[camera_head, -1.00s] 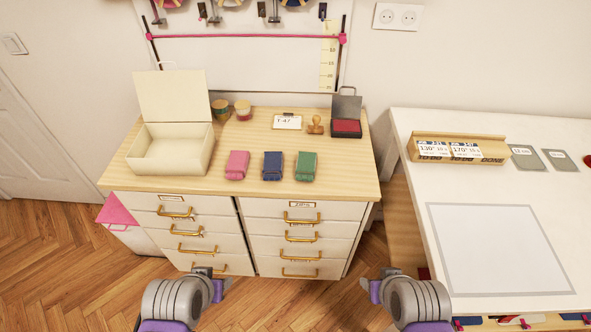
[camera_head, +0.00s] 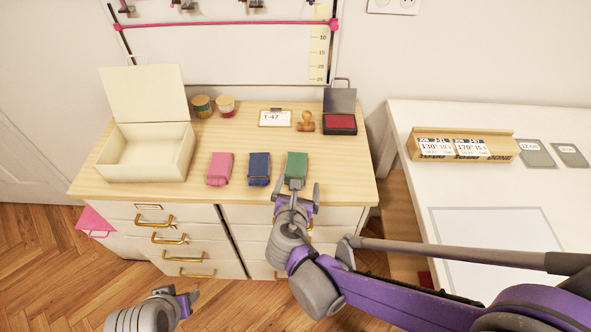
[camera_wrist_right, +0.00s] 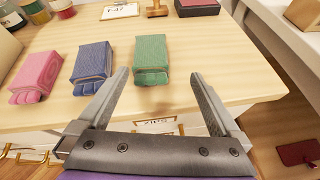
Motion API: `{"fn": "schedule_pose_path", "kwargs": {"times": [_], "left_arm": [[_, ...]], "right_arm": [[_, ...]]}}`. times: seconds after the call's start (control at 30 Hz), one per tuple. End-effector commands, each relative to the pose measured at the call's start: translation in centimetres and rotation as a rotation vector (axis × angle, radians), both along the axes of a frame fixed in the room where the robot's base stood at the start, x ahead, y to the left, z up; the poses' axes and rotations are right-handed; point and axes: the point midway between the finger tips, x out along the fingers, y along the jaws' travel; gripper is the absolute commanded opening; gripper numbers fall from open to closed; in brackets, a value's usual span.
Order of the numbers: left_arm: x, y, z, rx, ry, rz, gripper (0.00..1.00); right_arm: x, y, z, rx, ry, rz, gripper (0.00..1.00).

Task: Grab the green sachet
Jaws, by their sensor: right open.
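The green sachet (camera_head: 296,166) lies on the wooden dresser top (camera_head: 340,180) near its front edge, right of the blue sachet (camera_head: 259,168) and the pink sachet (camera_head: 220,168). My right gripper (camera_head: 296,186) is open at the front edge, just in front of the green sachet. In the right wrist view, the green sachet (camera_wrist_right: 151,60) sits ahead of the two spread fingers (camera_wrist_right: 158,80), with nothing held between them. My left gripper (camera_head: 188,298) is low at the bottom left over the floor, and its fingers are too small to judge.
An open cream box (camera_head: 145,150) stands at the left of the dresser top. Spools (camera_head: 202,105), a card marked T-47 (camera_head: 274,118), a wooden stamp (camera_head: 306,122) and a red ink pad (camera_head: 340,122) stand behind the sachets. A white table (camera_head: 395,140) is at the right.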

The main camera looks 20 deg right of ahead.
Motion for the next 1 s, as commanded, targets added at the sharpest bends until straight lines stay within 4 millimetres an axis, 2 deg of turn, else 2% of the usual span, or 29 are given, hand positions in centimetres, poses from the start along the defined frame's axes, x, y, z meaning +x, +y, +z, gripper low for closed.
{"fn": "schedule_pose_path", "kwargs": {"times": [0.07, 0.2, 0.4, 0.63, 0.83, 1.0], "left_arm": [[0.0, 0.0, -0.2, 0.000, 0.001, 0.000, 0.50], [-0.1, 0.0, -0.3, 0.000, 0.001, 0.000, 0.50], [-0.1, 0.0, -0.5, 0.000, 0.002, 0.000, 0.50], [-0.1, 0.0, -0.4, 0.000, 0.002, 0.000, 0.50], [0.0, 0.0, -0.2, 0.000, 0.001, 0.000, 0.50], [0.0, 0.0, -0.1, 0.000, 0.001, 0.000, 0.50]], "right_arm": [[0.7, 0.8, -0.1, -0.088, 0.003, 0.053, 1.00], [2.4, 0.5, -0.6, -0.142, 0.005, 0.077, 1.00], [5.0, -0.5, -1.8, -0.139, 0.005, 0.076, 1.00], [6.6, -1.0, -2.4, -0.137, 0.005, 0.076, 1.00], [9.3, -1.9, -3.4, -0.137, 0.005, 0.074, 1.00], [10.3, -2.2, -3.9, -0.136, 0.004, 0.076, 1.00]]}}
